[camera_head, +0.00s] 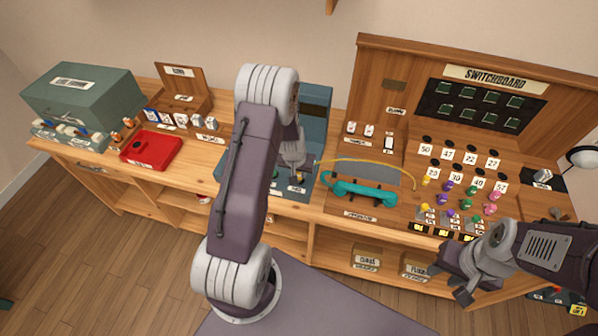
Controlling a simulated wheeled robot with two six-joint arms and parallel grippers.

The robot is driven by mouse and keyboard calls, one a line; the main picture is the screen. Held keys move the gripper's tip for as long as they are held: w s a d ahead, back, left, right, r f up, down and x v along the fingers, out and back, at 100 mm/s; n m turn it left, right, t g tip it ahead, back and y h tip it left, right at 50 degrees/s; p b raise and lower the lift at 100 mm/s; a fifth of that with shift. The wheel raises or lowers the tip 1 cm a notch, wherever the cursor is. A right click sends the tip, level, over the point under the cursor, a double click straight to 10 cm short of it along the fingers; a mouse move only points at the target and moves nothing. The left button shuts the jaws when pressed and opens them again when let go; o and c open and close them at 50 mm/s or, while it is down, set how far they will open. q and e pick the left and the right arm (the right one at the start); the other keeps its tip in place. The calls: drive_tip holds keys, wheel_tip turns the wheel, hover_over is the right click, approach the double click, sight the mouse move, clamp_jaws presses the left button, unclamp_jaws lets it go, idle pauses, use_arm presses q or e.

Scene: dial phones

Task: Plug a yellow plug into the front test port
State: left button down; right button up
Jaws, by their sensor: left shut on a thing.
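My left gripper (299,178) is low over the blue-grey tester panel in the middle of the bench, shut on a yellow plug that its fingers mostly hide. A yellow cord (368,162) arcs from beside this gripper over the teal handset to the switchboard. Other yellow plugs (426,181) stand in the switchboard's plug rows at the left end. I cannot make out the front test port; my arm and gripper cover part of the panel (316,100). Whether the held plug touches the panel cannot be told. My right gripper (448,284) is open and empty in front of the bench edge.
The teal handset (360,191) lies just right of my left gripper. The switchboard (480,125) stands at the right with several coloured plugs. A red box (151,149) and a green-grey case (85,90) are at the left. Shelves are below the bench.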

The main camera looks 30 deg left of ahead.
sight(299, 173)
use_arm(q)
drive_tip(key=shift+f+b, duration=0.75)
drive_tip(key=shift+f, duration=0.05)
drive_tip(key=c, duration=1.2)
unclamp_jaws()
drive_tip(key=shift+c, duration=0.2)
drive_tip(key=shift+o, duration=0.3)
drive_tip(key=shift+o, duration=0.9)
drive_tip(key=shift+r+p, duration=3.65)
drive_tip(key=shift+r, duration=0.15)
